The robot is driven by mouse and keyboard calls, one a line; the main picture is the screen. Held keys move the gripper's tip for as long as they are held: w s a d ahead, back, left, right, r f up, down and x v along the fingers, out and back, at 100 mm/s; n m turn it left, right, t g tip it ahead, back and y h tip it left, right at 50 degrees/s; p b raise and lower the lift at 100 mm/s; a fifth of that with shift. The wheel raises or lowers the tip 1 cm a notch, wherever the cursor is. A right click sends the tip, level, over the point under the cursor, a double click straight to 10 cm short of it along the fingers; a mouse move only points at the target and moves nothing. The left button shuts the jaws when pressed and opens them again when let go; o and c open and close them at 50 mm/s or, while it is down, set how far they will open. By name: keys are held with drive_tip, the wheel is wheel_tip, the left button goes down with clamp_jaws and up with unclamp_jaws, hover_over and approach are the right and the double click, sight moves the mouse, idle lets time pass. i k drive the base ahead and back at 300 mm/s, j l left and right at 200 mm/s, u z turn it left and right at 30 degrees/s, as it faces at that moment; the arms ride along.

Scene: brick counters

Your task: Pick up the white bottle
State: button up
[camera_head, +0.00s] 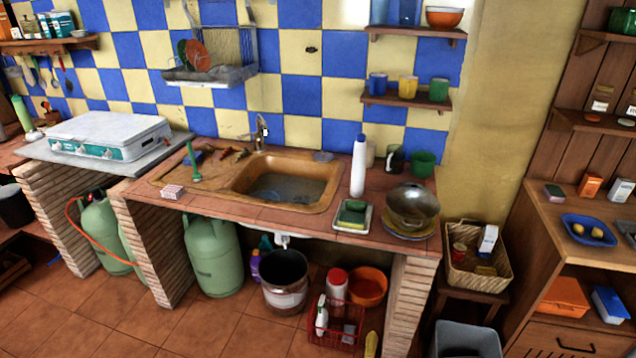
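A tall, slim white bottle (358,166) stands upright on the tiled brick counter (290,214), just right of the sink. A second, smaller white bottle (322,318) stands in a red basket under the counter. My gripper and arm are not in this view.
A metal bowl on plates (412,205) stands right of the bottle. Green mugs (424,163) are behind it to the right. The sink (285,185) with its tap is to the left. A wicker basket (478,262) stands right of the counter. Floor is clear at the lower left.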

sight(359, 164)
drive_tip(key=i+j+u, duration=0.3)
drive_tip(key=i+u, duration=0.2)
drive_tip(key=i, duration=0.15)
drive_tip(key=i+u, duration=0.5)
drive_tip(key=i, duration=0.15)
drive_tip(key=i+l+u, duration=0.1)
drive_tip(key=i+l, duration=0.3)
drive_tip(key=l, duration=0.15)
